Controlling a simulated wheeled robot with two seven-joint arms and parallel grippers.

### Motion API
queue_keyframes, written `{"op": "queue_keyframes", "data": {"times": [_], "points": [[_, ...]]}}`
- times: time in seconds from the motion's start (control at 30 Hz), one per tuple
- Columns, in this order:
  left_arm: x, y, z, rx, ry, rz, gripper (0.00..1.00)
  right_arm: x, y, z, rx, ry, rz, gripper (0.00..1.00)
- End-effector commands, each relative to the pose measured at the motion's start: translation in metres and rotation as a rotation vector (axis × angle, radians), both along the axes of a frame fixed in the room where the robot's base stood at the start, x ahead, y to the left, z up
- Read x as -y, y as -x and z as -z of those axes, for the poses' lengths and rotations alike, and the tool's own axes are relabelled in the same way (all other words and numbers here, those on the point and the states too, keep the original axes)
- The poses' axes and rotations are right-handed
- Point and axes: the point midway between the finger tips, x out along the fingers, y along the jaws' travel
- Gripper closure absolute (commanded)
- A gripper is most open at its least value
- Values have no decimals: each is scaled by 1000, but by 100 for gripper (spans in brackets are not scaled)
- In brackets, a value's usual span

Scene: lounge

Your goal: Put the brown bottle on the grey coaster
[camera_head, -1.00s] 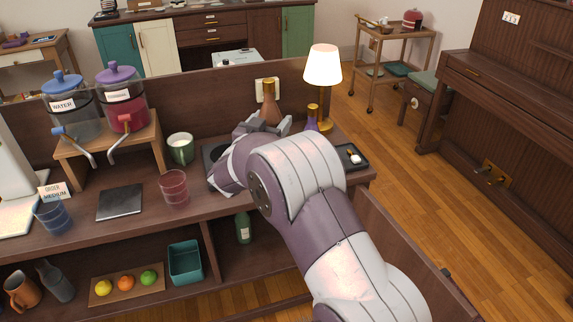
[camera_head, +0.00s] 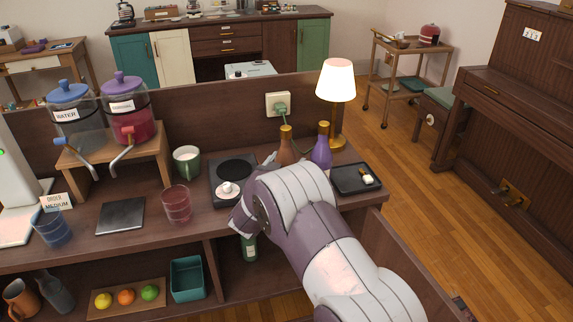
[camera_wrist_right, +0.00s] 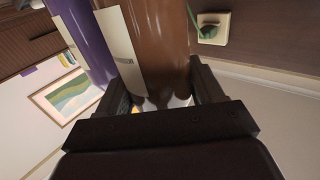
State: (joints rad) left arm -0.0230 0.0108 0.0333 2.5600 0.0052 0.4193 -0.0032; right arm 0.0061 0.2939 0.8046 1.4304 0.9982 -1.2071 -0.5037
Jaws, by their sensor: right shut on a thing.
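The brown bottle (camera_head: 286,150) stands out behind my right forearm, near the back of the counter, left of the purple bottle (camera_head: 322,150). My right gripper (camera_wrist_right: 160,88) is shut on the brown bottle (camera_wrist_right: 162,40), which fills the space between its fingers in the wrist view. In the head view my arm hides most of the gripper and the bottle's base, so I cannot tell whether it touches the counter. A flat dark grey square (camera_head: 120,215), apparently the coaster, lies empty at the counter's front left. My left gripper is not in view.
A black hot plate (camera_head: 220,171) with a small white item lies between the bottle and the square. A pink glass (camera_head: 177,204), green mug (camera_head: 187,162) and blue glass (camera_head: 52,230) stand nearby. A lamp (camera_head: 337,85) and black tray (camera_head: 350,183) are right.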

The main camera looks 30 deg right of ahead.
Motion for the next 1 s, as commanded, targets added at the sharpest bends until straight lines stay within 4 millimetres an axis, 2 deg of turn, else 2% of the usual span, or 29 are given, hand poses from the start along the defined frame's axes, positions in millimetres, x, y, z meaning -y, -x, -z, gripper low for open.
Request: {"op": "queue_keyframes", "data": {"times": [0.13,0.17,0.23,0.6,0.77,1.0], "points": [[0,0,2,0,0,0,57,0,0,2,3,1,0,92],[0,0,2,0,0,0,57,0,0,4,-1,-1,0,30],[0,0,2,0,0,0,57,0,0,3,-1,-1,0,8],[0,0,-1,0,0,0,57,-2,1,-1,-1,0,-1,8],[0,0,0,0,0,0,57,-25,18,-1,-2,0,-5,8],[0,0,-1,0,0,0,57,-73,55,-1,-1,1,-5,8]]}}
